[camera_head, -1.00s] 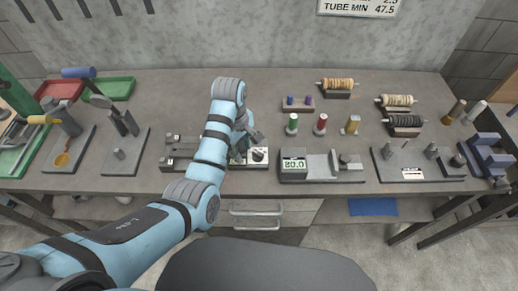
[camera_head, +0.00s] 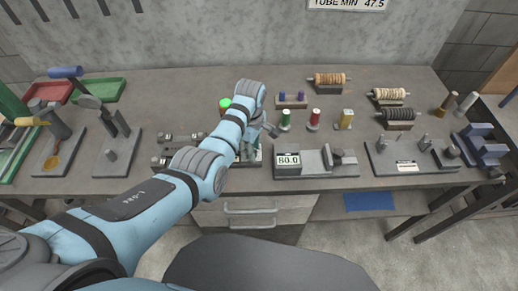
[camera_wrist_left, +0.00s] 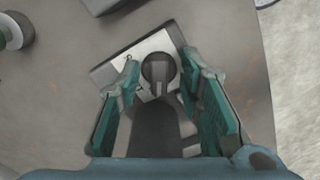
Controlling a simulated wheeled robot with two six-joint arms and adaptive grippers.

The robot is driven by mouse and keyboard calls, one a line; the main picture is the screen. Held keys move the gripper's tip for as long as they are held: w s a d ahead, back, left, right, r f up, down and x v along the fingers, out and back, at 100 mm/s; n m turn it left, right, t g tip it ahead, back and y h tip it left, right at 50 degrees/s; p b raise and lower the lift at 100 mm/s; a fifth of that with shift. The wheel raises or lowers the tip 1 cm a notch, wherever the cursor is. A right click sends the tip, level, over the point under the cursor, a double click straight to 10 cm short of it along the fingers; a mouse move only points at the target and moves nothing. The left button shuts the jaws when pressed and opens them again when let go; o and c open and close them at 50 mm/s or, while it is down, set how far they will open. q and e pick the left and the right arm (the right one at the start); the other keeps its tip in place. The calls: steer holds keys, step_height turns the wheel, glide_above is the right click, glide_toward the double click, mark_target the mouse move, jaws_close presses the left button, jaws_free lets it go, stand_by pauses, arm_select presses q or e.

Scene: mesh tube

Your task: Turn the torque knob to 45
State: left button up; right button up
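The torque knob (camera_wrist_left: 158,68) is a dark round dial with a lighter grip bar, on a pale plate (camera_wrist_left: 108,74) in the left wrist view. My left gripper (camera_wrist_left: 161,64) is open, with one teal finger on each side of the knob. I cannot tell whether the fingers touch it. In the head view the left gripper (camera_head: 250,149) is over the device at the table's front middle, and my arm and fingers hide the knob there. A small display (camera_head: 288,160) on the grey device to the right appears to read 80.0. My right gripper is not in view.
Small spools (camera_head: 315,119) stand behind the display, and wound rollers (camera_head: 397,115) lie at the back right. A green round-topped piece (camera_head: 225,103) is beside my arm. Stands (camera_head: 118,150) and trays (camera_head: 100,90) are at the left. A drawer (camera_head: 250,206) is below the tabletop.

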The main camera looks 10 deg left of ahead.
arm_select(q)
jaws_close()
